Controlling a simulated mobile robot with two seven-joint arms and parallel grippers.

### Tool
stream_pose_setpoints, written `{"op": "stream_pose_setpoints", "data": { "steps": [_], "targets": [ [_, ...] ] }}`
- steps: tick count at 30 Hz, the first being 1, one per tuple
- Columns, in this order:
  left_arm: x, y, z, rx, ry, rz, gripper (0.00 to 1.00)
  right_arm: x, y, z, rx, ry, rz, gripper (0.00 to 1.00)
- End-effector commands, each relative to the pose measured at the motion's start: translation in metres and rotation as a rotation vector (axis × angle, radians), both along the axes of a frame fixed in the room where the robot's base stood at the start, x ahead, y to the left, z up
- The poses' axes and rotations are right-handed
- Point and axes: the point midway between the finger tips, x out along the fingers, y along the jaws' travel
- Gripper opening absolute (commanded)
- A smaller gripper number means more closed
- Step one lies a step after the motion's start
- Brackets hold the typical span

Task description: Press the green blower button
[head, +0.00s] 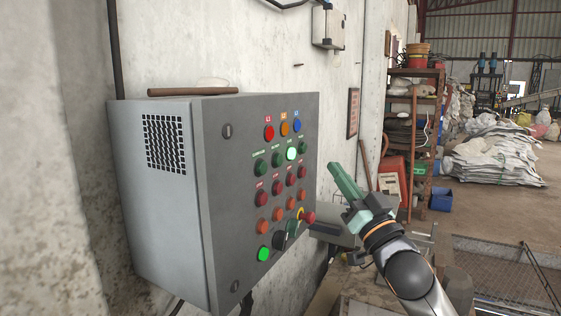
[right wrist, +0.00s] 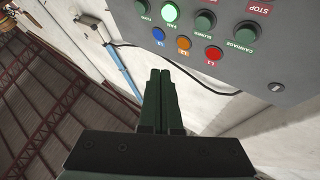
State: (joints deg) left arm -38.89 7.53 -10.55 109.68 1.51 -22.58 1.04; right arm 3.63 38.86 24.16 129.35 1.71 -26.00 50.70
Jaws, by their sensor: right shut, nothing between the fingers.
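The grey control panel (head: 215,190) hangs on the wall at the left of the head view. Its unlit dark green blower button (head: 277,160) is second from the left in the green row. In the right wrist view, the blower button (right wrist: 205,20) shows near the top edge, between the carriage button (right wrist: 240,33) and a lit green button (right wrist: 171,12). My right gripper (head: 334,167) is shut and empty, right of the panel and apart from it. Its closed fingers (right wrist: 160,72) also show in the wrist view. My left gripper is out of view.
A red emergency knob (head: 307,217) sticks out from the panel's lower right, near other buttons. A lit green button (head: 263,254) is at lower left. A rusty shelf (head: 411,150) stands behind my right gripper. Open air lies between gripper and panel.

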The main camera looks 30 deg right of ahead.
Motion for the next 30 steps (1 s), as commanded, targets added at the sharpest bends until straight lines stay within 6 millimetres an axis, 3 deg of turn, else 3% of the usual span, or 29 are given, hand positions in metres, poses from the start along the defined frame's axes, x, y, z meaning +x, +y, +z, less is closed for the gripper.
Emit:
{"op": "stream_pose_setpoints", "data": {
  "steps": [7,21,30],
  "targets": [
    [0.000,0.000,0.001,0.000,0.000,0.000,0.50,0.007,0.003,0.000,0.003,0.001,-0.001,0.00],
    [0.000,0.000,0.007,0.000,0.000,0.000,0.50,0.063,0.031,0.000,0.004,0.002,-0.001,0.00],
    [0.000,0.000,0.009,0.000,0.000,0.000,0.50,0.078,0.040,-0.001,0.000,0.002,-0.001,0.00]
  ]
}}
